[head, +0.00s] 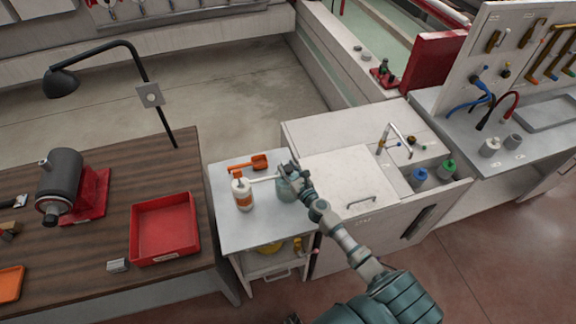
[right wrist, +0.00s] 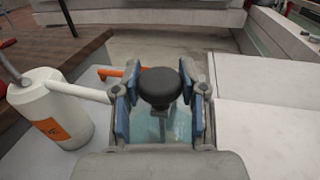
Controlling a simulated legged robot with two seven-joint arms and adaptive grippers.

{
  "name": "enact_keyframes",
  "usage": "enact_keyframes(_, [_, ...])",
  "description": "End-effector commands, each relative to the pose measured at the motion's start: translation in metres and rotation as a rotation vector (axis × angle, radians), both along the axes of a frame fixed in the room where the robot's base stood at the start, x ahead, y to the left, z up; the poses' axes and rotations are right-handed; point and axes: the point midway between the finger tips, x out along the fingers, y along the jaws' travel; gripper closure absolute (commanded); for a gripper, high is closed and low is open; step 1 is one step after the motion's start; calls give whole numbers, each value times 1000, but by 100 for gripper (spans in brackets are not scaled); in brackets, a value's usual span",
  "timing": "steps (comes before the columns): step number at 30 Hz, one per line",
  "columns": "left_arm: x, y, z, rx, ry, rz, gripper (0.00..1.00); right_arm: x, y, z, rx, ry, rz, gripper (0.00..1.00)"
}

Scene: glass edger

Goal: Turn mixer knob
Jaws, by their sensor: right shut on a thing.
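The mixer is a pale blue-grey vessel (head: 286,191) on the small white cabinet top, with a black round knob (right wrist: 160,85) on a thin stem above it. My right gripper (head: 289,172) reaches over the mixer from the front right. In the right wrist view its blue-padded fingers (right wrist: 160,92) stand on either side of the knob, and it is shut on the knob. The fingers hide the knob in the head view. The vessel's pale blue inside (right wrist: 176,126) shows below the knob. My left gripper is not in view.
A white bottle (head: 242,194) with an orange label stands just left of the mixer, its white tube reaching toward it. An orange scoop (head: 258,162) lies behind. A white lidded unit (head: 345,178) adjoins right. A red tray (head: 165,228) sits on the wooden bench left.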

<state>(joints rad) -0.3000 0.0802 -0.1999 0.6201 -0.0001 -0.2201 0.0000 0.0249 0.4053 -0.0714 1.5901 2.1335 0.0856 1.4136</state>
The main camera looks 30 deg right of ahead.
Motion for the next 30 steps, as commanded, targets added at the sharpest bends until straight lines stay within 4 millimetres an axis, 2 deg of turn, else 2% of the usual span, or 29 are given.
enact_keyframes(8, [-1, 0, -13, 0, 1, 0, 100, 0, -3, -3, -3, -1, 257, 93])
enact_keyframes(18, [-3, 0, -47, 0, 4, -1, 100, 1, -4, -4, -1, -3, 537, 93])
enact_keyframes(30, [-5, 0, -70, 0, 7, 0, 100, 1, -3, 0, 1, -4, 708, 93])
